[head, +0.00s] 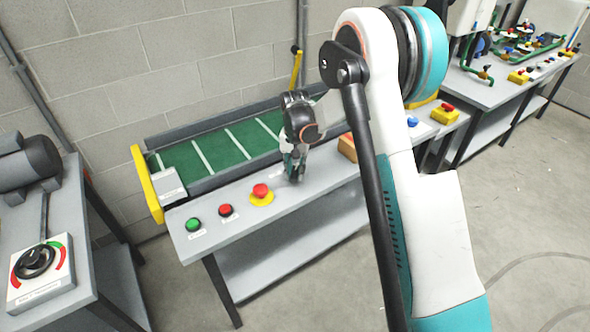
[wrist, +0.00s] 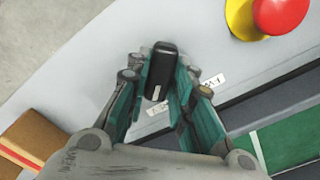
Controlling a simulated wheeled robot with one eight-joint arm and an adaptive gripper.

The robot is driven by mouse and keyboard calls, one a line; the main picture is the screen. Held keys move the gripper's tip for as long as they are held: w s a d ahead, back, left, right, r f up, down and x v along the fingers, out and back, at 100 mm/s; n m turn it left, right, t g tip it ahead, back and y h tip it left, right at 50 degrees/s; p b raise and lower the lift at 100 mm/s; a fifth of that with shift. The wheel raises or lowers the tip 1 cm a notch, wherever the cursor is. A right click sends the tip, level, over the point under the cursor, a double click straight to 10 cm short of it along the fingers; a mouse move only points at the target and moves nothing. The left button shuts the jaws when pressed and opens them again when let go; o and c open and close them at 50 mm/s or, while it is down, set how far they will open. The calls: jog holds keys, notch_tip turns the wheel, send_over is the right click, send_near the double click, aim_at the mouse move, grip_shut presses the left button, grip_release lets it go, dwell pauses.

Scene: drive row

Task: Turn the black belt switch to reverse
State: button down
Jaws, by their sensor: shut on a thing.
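The black belt switch (wrist: 161,70) shows in the wrist view as a black knob between my gripper's fingers. My gripper (wrist: 162,95) is shut on it, with a teal finger pad on either side. Labels show on the panel beside the switch; one reads "FW" (wrist: 212,82), and the other is partly covered. In the head view my gripper (head: 294,172) points down at the grey panel, to the right of the red mushroom button. The switch is hidden behind the gripper there.
A red mushroom button on a yellow base (head: 261,194) stands left of my gripper, with red (head: 226,210) and green (head: 193,224) buttons further left. The green belt (head: 215,148) runs behind. A brown box (wrist: 38,138) lies on the other side of the gripper.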

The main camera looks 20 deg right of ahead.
aim_at(295, 171)
dwell(0.4)
jog(key=c, duration=1.4)
grip_release()
jog(key=shift+r, duration=0.1)
notch_tip(295, 171, up, 12)
